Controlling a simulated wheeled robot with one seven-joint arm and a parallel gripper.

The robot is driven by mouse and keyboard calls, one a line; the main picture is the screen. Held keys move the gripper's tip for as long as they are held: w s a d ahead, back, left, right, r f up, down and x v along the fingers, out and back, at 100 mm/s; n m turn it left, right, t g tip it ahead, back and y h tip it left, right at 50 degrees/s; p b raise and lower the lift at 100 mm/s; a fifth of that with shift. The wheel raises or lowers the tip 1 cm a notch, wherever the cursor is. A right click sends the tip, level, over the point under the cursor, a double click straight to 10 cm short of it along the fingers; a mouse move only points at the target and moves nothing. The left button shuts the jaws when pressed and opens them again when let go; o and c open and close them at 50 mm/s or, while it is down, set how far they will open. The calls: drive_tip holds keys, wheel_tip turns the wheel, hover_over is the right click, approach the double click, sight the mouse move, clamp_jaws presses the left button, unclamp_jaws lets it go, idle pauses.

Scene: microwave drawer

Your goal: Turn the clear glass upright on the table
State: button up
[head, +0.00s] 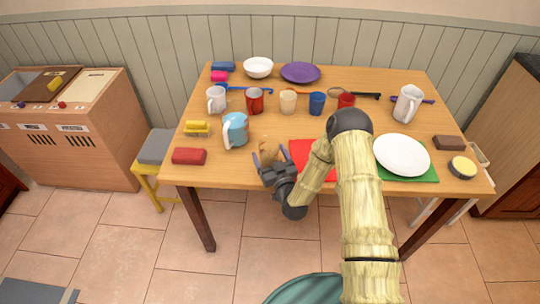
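A see-through brownish shape (268,149), which looks like the clear glass lying on its side, is near the table's front edge, left of the red mat. Its outline is faint, and I cannot tell which way its mouth points. My gripper (270,158) is at the front edge of the table (222,173), with its two fingers spread apart. The glass shows between and just beyond the fingertips. I cannot tell whether the fingers touch it.
A light blue pitcher (235,131) stands just behind and left of my gripper. A red mat (302,152) lies to the right, partly behind my arm. A row of cups, including a cream cup (288,101), stands farther back. A white plate (402,155) is at right.

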drive_tip(key=shift+s+f, duration=0.1)
drive_tip(key=shift+s+d, duration=0.15)
drive_tip(key=shift+s, duration=0.1)
drive_tip(key=b+v, duration=0.4)
drive_tip(key=v, duration=1.2)
drive_tip(key=shift+s, duration=0.25)
